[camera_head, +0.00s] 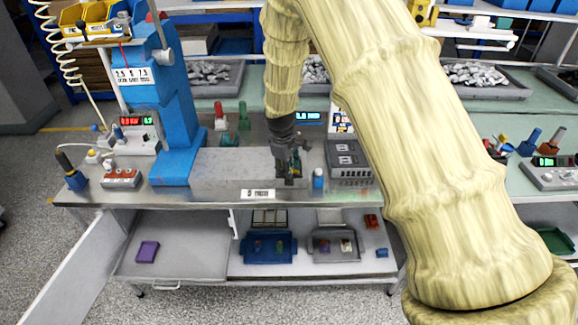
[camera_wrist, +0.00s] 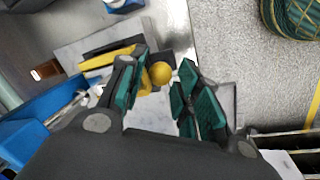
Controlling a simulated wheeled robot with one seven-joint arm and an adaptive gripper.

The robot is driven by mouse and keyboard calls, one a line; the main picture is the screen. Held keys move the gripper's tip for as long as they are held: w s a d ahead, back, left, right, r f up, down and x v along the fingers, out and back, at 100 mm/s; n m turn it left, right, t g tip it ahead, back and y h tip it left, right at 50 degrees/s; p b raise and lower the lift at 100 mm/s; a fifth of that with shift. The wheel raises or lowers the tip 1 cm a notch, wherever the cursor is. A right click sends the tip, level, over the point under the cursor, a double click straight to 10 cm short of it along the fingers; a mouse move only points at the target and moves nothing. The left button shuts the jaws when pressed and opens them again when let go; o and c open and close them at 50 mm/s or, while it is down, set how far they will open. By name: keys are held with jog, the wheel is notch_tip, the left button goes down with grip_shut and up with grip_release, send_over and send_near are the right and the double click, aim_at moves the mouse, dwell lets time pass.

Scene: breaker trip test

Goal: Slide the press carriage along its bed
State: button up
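A long grey block (camera_head: 232,168), which looks like the press bed, lies on the bench to the right of the blue press column (camera_head: 178,110). My gripper (camera_head: 289,175) points down at the block's right end. In the wrist view my gripper (camera_wrist: 163,72) has its two green-padded fingers apart. A round yellow knob (camera_wrist: 160,73) shows between them, with a yellow and dark part (camera_wrist: 108,58) to its left, perhaps the carriage. I cannot tell whether the fingers touch the knob. In the head view my gripper mostly hides this part.
A red-topped box (camera_head: 121,178) is at the left. The bench front edge is close.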

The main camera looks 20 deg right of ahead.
jog(key=shift+f, duration=0.3)
grip_shut()
jog(key=shift+a, duration=0.1)
